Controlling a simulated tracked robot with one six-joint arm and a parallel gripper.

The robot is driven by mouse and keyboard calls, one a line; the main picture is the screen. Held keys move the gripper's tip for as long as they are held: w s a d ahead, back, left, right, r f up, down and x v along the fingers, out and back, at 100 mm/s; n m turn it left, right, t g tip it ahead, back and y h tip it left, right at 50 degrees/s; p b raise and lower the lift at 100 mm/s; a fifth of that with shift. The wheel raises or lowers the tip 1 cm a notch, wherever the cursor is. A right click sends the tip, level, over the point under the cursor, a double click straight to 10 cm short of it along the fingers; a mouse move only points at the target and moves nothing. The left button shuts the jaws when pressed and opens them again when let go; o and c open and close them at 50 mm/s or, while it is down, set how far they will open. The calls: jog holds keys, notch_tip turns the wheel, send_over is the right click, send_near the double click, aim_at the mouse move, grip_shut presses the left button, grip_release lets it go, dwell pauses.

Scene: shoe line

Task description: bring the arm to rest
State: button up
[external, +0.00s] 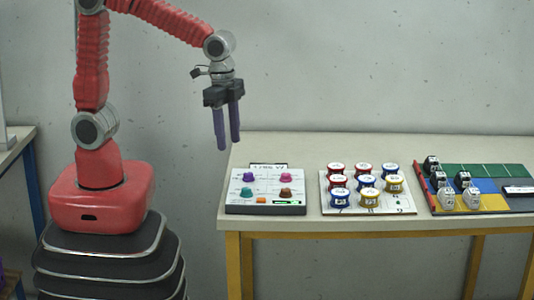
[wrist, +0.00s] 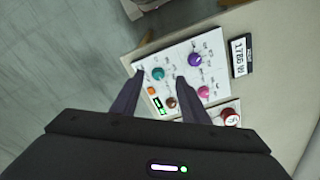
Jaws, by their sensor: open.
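My gripper (external: 227,126) hangs from my raised arm in the external view, its two purple fingers pointing down and parted. It is empty and in the air, just left of the table's left end and above the level of the control panel (external: 265,205). In the wrist view my gripper (wrist: 158,93) shows its two dark fingers apart with nothing held between them. The control panel (wrist: 206,76) lies beyond and below the fingertips there, with purple, teal, pink and brown knobs and an orange button.
The table (external: 280,148) carries a white board (external: 328,207) with several red, blue and gold tins, and a coloured mat (external: 492,172) with several black and white shoes. Another table edge (external: 20,140) stands at the far left. The air above the table is clear.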

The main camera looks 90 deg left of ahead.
jog(key=s+a+r+n+t, duration=0.2)
jog(key=s+a+r+n, duration=0.1)
jog(key=s, duration=0.3)
jog(key=s+a+r+n+t, duration=0.2)
jog(key=s+a+r+n, duration=0.1)
jog(key=s+a, duration=0.2)
jog(key=shift+s+r+t, duration=0.15)
jog(key=shift+s+t, duration=0.25)
jog(key=shift+s, duration=0.8)
jog(key=shift+a, duration=0.1)
